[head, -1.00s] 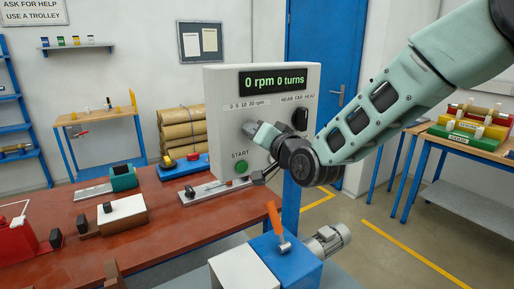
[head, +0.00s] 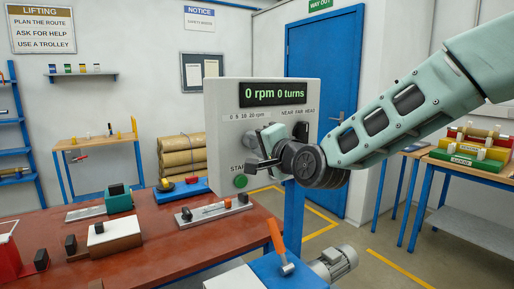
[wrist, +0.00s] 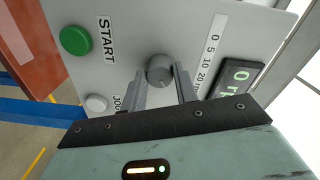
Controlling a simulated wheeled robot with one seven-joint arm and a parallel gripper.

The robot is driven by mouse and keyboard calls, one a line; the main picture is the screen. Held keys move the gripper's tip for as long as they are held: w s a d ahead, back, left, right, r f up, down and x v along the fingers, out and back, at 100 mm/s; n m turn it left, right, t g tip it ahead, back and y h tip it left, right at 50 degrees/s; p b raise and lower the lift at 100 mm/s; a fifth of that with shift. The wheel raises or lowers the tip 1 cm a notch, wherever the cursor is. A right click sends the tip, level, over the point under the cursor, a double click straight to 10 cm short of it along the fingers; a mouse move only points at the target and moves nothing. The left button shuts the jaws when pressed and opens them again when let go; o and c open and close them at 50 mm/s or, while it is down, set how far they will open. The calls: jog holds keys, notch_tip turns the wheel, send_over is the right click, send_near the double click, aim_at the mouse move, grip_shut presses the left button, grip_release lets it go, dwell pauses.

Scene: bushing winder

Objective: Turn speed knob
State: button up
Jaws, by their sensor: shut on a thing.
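The grey control panel (head: 222,105) stands above the red bench, with a display (head: 273,93) reading "0 rpm 0 turns". In the wrist view the round grey speed knob (wrist: 160,68) sits beside the strip marked 0, 5, 10, 20 (wrist: 210,57). My gripper (wrist: 162,82) is shut on the knob, with one finger on each side of it. In the head view my gripper (head: 262,153) is at the panel's face and hides the knob. The green START button (wrist: 75,40) and a pale JOG button (wrist: 96,103) are close by.
A black selector knob (head: 301,131) is on the panel's right, under "NEAR FAR HEAD". An orange-handled lever (head: 275,237) stands on a blue housing below. The red bench (head: 160,235) holds several fixtures on the left.

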dwell(0.3)
jog(key=o, duration=1)
jog(key=shift+c, duration=0.2)
jog(key=b+v, duration=0.3)
jog(key=v, duration=1.4)
jog(key=shift+d, duration=0.25)
jog(key=shift+s, duration=0.1)
